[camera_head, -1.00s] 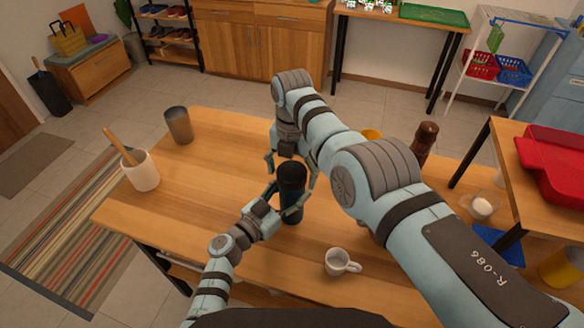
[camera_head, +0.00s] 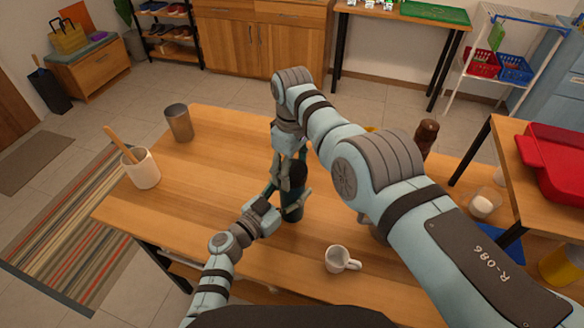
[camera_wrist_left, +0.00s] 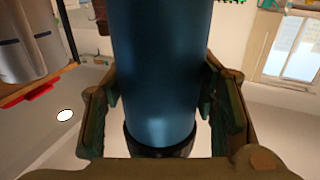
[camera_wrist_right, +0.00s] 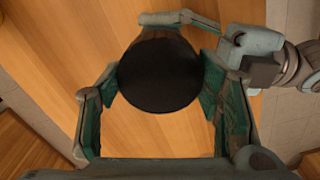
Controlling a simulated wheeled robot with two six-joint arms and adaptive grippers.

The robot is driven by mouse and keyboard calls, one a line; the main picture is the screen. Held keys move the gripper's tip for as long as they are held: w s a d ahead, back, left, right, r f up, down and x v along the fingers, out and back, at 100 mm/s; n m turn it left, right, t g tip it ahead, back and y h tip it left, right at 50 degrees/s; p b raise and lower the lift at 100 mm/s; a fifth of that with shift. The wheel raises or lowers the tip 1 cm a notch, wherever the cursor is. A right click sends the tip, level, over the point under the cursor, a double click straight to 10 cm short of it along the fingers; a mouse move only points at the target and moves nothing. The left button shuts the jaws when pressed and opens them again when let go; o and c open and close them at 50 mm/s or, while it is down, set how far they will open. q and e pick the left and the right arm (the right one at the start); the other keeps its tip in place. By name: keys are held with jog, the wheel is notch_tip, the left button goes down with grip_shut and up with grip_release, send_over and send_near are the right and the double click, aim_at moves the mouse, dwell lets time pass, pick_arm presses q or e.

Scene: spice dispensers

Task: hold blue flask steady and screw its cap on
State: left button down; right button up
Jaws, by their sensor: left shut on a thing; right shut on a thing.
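The blue flask (camera_head: 291,212) stands upright on the wooden table, near its middle. My left gripper (camera_head: 284,200) is shut around the flask's body. In the left wrist view the flask (camera_wrist_left: 160,70) fills the space between the fingers. The black cap (camera_head: 298,174) sits at the top of the flask. My right gripper (camera_head: 290,168) comes down from above and is shut on the cap. The right wrist view shows the round cap (camera_wrist_right: 160,78) between its two fingers. The seam between cap and flask is hidden, so I cannot tell how tightly they meet.
A white mug (camera_head: 337,259) stands in front of the flask. A pale crock (camera_head: 142,172) with a wooden spoon and a metal tumbler (camera_head: 179,124) stand at left. A pepper mill (camera_head: 426,136) and a glass jar (camera_head: 482,205) are at right. The table's left middle is clear.

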jog(key=shift+s+m, duration=0.1)
jog(key=shift+m, duration=0.4)
jog(key=o, duration=1.3)
jog(key=shift+r, duration=2.25)
jog(key=shift+c, duration=0.4)
